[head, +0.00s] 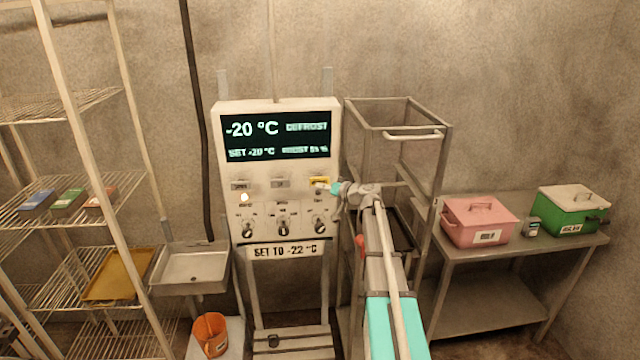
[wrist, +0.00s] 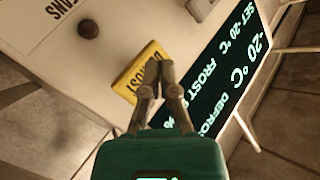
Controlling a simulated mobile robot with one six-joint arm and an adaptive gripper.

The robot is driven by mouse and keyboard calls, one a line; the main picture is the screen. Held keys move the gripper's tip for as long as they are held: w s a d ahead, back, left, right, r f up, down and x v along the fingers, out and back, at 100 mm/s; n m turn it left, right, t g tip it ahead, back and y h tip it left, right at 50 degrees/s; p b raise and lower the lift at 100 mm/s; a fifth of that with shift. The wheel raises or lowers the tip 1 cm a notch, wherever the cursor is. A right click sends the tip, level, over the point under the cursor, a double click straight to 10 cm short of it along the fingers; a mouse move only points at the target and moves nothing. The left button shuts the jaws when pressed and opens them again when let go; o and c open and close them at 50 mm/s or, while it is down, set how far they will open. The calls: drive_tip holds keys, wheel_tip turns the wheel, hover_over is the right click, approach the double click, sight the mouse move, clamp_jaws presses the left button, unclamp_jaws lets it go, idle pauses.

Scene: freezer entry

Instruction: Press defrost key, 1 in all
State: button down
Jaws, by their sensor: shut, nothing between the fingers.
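The control panel (head: 228,165) stands upright against the wall. Its dark display (head: 277,137) reads "-20 °C", "DEFROST", "SET -20 °C" and a frost percentage too blurred to read. The yellow defrost key (head: 320,181) is at the right end of a row of keys. In the wrist view the yellow key (wrist: 138,72) shows part of its lettering, partly hidden by the fingers. My gripper (wrist: 160,66) is shut and empty, its tips over the key's edge. Whether they touch it I cannot tell. In the head view my gripper (head: 334,188) is just right of the key.
Below the keys are a lit lamp (head: 244,197) and three knobs (head: 283,230). A sign (head: 285,251) reads "SET TO -22 °C". A metal rack (head: 440,150) stands close right of the panel. A sink (head: 195,268) is at left, and a table (head: 500,245) with boxes at right.

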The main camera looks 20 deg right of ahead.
drive_tip(key=shift+s, duration=0.15)
drive_tip(key=shift+s+a, duration=0.25)
drive_tip(key=shift+s, duration=0.5)
drive_tip(key=shift+s+a, duration=0.3)
drive_tip(key=shift+s, duration=0.45)
drive_tip(key=shift+s+a, duration=0.25)
drive_tip(key=shift+s, duration=0.5)
drive_tip(key=s+a+f+n+g+b, duration=0.1)
drive_tip(key=s+a+f+g, duration=0.25)
drive_tip(key=a+f, duration=0.2)
drive_tip(key=s+a+f+n+g+b, duration=0.1)
drive_tip(key=s+a+f+g, duration=0.1)
drive_tip(key=s+a+f, duration=0.35)
drive_tip(key=s+a+f+n+g+b, duration=0.1)
drive_tip(key=s+a+f+g+b, duration=0.15)
drive_tip(key=a, duration=0.55)
drive_tip(key=s+a+f+g+h+b, duration=0.1)
drive_tip(key=s+f+g+h, duration=0.1)
drive_tip(key=s, duration=0.3)
drive_tip(key=s+a+f+g+h+b, duration=0.1)
drive_tip(key=s+a+f+g+h, duration=0.1)
drive_tip(key=s, duration=0.4)
drive_tip(key=s+a+f+m+g+h+b, duration=0.1)
drive_tip(key=s+a+f+g+h, duration=0.1)
drive_tip(key=s+f, duration=0.4)
drive_tip(key=shift+s+g+h, duration=0.15)
drive_tip(key=shift+g+h, duration=0.15)
drive_tip(key=shift+h, duration=0.4)
